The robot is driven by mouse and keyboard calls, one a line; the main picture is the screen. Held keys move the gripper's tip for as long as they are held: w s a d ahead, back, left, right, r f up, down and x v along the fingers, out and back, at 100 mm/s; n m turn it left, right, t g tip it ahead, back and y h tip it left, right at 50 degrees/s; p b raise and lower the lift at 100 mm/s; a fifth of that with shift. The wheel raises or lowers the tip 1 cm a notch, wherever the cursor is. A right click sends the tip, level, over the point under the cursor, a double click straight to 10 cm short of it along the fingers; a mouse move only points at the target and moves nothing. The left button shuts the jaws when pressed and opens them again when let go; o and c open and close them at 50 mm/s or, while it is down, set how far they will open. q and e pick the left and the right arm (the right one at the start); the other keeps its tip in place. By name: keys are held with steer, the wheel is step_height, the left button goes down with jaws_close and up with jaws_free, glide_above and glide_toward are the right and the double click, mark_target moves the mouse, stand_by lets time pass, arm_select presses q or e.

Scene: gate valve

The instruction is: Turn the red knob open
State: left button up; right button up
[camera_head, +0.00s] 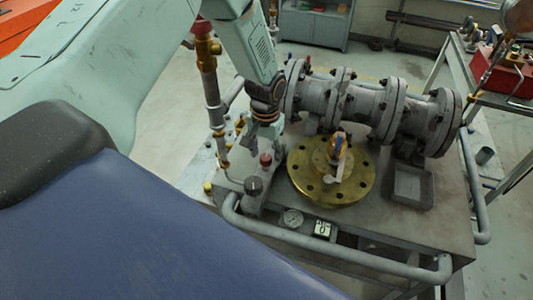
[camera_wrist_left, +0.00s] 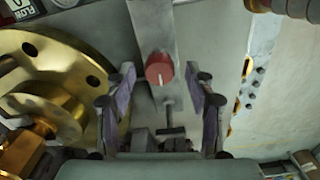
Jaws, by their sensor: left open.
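The red knob (camera_head: 265,160) sits on a grey box at the left side of the metal bench, beside the brass flange. In the left wrist view the red knob (camera_wrist_left: 159,70) shows near the top middle, on a grey bar-like surface. My left gripper (camera_head: 264,137) points down just above and behind the knob in the head view. In the left wrist view the left gripper (camera_wrist_left: 165,84) is open, with one finger on each side of the knob in the picture. No contact with the knob shows. My right gripper is not in view.
A round brass flange (camera_head: 312,186) with a central valve stem stands right of the knob. A large grey flanged pipe (camera_head: 355,103) lies behind. A vertical pipe (camera_head: 210,85) stands close left. A bent rail (camera_head: 330,250) edges the bench front.

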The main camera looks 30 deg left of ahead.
arm_select(q)
steer(key=shift+w+f, duration=0.15)
steer(key=shift+f, duration=0.35)
steer(key=shift+s+r, duration=0.3)
steer(key=shift+s, duration=0.05)
steer(key=shift+c, duration=0.3)
steer(key=shift+w+f, duration=0.25)
steer(key=shift+w, duration=0.1)
steer(key=c, duration=0.6)
steer(key=shift+s, duration=0.1)
jaws_close()
